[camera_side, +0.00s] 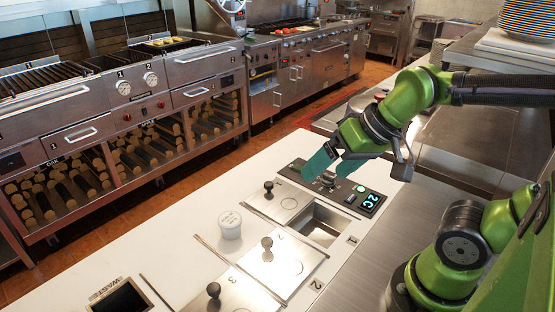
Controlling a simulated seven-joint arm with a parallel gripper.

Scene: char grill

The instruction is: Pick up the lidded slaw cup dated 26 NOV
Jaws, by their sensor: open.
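A white lidded cup (230,223) stands upright on the white counter, left of the steel wells. Its lid has small dark writing that is too small to read, so I cannot tell the date. No other cup like it is in view. My gripper (325,172) is open, with teal fingers pointing down and to the left. It hangs over the dark control panel, up and to the right of the cup and well apart from it. I see nothing between its fingers.
Steel lids with upright knobs (267,243) cover several wells right of and below the cup. One well (322,222) is open. The control panel (369,202) shows "2C". A waste opening (118,299) is at lower left. The counter (165,215) left of the cup is clear.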

